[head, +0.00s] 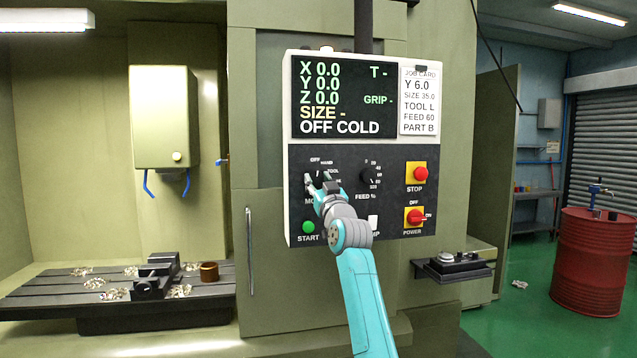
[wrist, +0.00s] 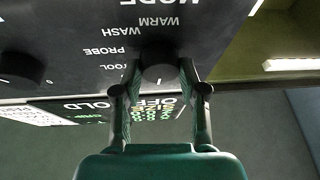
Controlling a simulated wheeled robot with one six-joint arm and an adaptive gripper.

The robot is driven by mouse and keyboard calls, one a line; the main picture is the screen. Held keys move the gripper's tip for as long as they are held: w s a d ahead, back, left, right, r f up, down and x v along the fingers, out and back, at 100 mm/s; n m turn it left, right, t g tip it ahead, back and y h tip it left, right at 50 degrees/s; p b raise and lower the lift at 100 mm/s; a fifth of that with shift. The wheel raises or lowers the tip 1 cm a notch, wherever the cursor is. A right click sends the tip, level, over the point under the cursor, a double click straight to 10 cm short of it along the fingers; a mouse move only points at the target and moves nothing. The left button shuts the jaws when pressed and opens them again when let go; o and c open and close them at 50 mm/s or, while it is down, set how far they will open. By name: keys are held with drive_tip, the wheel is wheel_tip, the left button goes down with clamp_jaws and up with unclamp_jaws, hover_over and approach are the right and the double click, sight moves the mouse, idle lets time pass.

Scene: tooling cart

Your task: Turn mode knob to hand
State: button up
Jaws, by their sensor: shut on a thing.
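The mode knob (wrist: 160,62) is a round dark knob on the black control panel (head: 342,172). In the wrist view, which is upside down, it sits between my two fingertips. My gripper (wrist: 159,74) is shut on the knob, with one finger on each side. In the head view my gripper (head: 321,186) reaches the lower left of the panel and covers most of the knob. The labels OFF, HAND and TOOL show above it; WARM, WASH and PROBE show in the wrist view.
The screen (head: 343,95) reads OFF COLD. The feed knob (head: 369,174) is right of my gripper, with the red stop button (head: 419,173) and power switch (head: 414,216) farther right. The green start button (head: 308,227) is below left. A job card (head: 419,100) hangs beside the screen.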

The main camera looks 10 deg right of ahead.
drive_tip(key=shift+a+f+m+h, duration=0.1)
drive_tip(key=shift+m+h, duration=1)
drive_tip(key=shift+m, duration=0.9)
drive_tip(key=shift+a+m+h, duration=0.1)
drive_tip(key=shift+m+h, duration=1)
drive_tip(key=shift+m, duration=1.3)
drive_tip(key=o, duration=1.1)
drive_tip(key=shift+o, duration=0.2)
drive_tip(key=v, duration=1.2)
